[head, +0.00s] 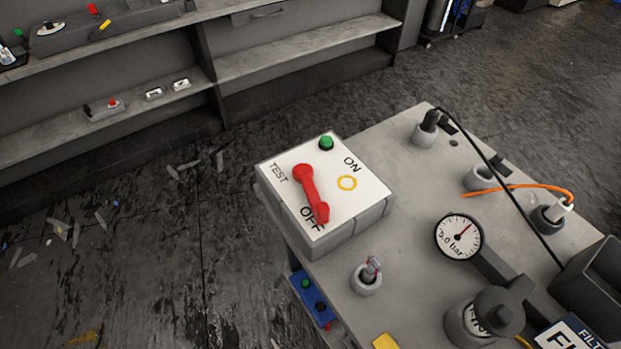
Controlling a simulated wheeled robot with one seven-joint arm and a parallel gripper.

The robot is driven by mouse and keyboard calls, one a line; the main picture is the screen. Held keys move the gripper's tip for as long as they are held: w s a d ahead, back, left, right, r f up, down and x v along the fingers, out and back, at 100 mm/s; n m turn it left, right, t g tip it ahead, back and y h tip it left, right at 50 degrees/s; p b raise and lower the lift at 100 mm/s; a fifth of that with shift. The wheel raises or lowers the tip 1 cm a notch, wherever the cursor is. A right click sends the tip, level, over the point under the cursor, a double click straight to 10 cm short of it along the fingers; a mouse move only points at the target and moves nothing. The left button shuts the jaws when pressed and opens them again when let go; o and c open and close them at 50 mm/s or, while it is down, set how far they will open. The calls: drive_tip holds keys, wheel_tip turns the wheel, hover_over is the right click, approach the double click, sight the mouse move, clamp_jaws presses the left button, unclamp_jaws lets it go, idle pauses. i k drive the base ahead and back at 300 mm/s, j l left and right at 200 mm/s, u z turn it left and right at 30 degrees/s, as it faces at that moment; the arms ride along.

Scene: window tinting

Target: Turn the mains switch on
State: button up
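The mains switch is a white-faced grey box (280,170) on the left end of a grey bench top, marked TEST, ON and OFF. A green button or lamp (326,142) sits at the top edge of the face. My gripper is not in view.
On the bench top (390,150) are a pressure gauge (459,237), a small toggle switch (368,276), sockets with black and orange cables (515,187), and a dark bin (595,285). Shelves (130,120) stand behind. Scraps litter the floor at left.

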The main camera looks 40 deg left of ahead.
sight(303, 173)
drive_tip(key=u, duration=1.05)
